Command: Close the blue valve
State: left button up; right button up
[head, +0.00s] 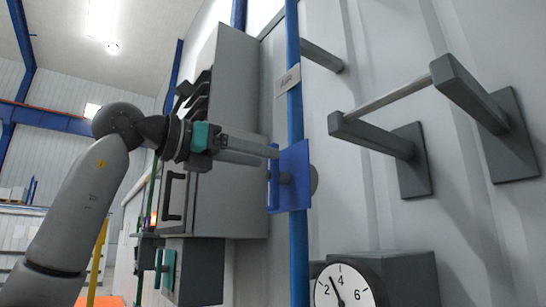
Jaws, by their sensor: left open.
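The blue valve (297,168) is a flat blue plate-like handle with a small grey hub. The long side of the handle runs roughly along the pipe. My left gripper (270,155) comes in from the left, its fingers pointing right. It is open, with its fingertips at the upper left edge of the handle. I cannot tell whether they touch it. My right gripper is not in view.
A grey cabinet (228,110) with a dark handle stands just behind my left gripper. A pressure gauge (343,288) sits at the bottom, right of the pipe. Grey brackets with a bar (390,97) stick out from the wall at right. Open hall lies at left.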

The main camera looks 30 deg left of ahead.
pick_arm(q)
jog(key=shift+x, duration=1.95)
grip_shut()
